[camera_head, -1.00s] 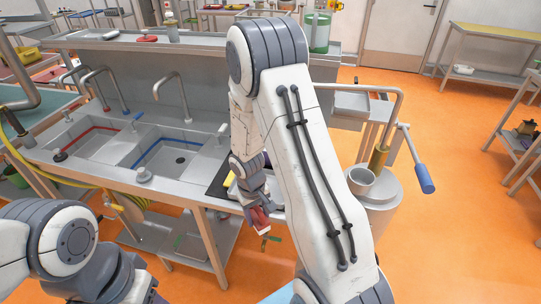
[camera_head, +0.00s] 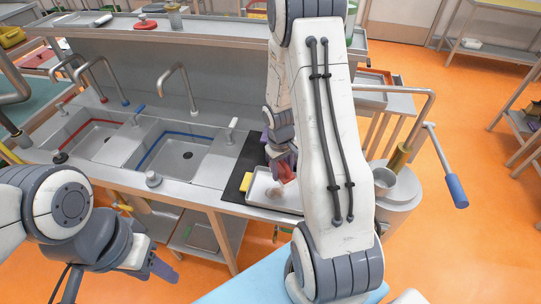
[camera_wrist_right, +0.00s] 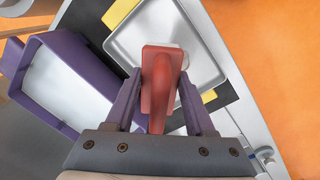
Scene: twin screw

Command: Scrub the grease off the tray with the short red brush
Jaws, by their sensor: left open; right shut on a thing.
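My right gripper (camera_wrist_right: 160,85) is shut on the short red brush (camera_wrist_right: 158,80), in the right wrist view. The brush is over the metal tray (camera_wrist_right: 207,72); I cannot tell if its bristles, largely hidden under it, touch the tray. In the head view the tray (camera_head: 258,197) lies on a black mat right of the sinks, with my right gripper (camera_head: 284,172) above its right part. The arm hides the tray's right side. No grease can be made out clearly. My left gripper (camera_head: 152,266) is open and empty at lower left, away from the counter.
A purple bin (camera_wrist_right: 82,62) with pale contents stands left of the tray in the wrist view. A yellow block (camera_head: 246,182) lies at the tray's left edge. Sinks with taps (camera_head: 165,85) fill the counter's left. A cup (camera_head: 405,184) stands at right.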

